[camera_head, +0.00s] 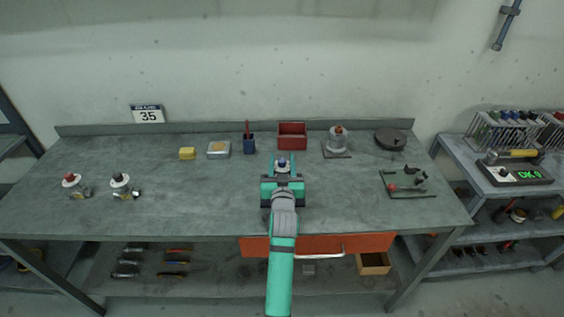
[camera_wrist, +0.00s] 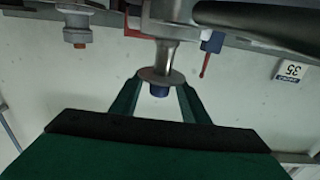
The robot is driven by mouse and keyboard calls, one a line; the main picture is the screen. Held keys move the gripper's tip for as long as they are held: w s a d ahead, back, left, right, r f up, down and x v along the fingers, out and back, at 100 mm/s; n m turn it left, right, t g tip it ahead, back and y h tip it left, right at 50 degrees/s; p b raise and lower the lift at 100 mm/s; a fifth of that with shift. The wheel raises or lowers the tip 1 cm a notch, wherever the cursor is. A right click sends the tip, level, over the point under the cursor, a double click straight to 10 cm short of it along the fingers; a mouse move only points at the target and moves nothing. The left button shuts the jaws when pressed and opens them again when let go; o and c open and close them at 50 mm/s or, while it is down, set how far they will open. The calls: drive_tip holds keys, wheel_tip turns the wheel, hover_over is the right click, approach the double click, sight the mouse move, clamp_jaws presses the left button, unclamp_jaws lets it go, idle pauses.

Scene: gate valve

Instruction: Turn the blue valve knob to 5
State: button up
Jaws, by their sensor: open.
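The blue valve knob (camera_head: 282,162) stands near the middle of the workbench, mostly hidden by my arm in the head view. In the wrist view, which is upside down, the blue knob (camera_wrist: 159,91) sits on the end of a grey metal stem with a round flange. My gripper (camera_head: 284,163) is at the knob. In the wrist view the two green fingers of my gripper (camera_wrist: 159,95) are open, one on each side of the knob, with gaps visible between them and it. No dial number on the valve is readable.
A red-topped fitting (camera_head: 338,140), a red bin (camera_head: 292,130) and a blue cup (camera_head: 249,146) stand behind. Two knobbed valves, one red (camera_head: 69,178) and one black (camera_head: 119,178), stand at the left. A green tray (camera_head: 424,195) is at the right. The front-left bench is clear.

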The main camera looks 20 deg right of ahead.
clamp_jaws()
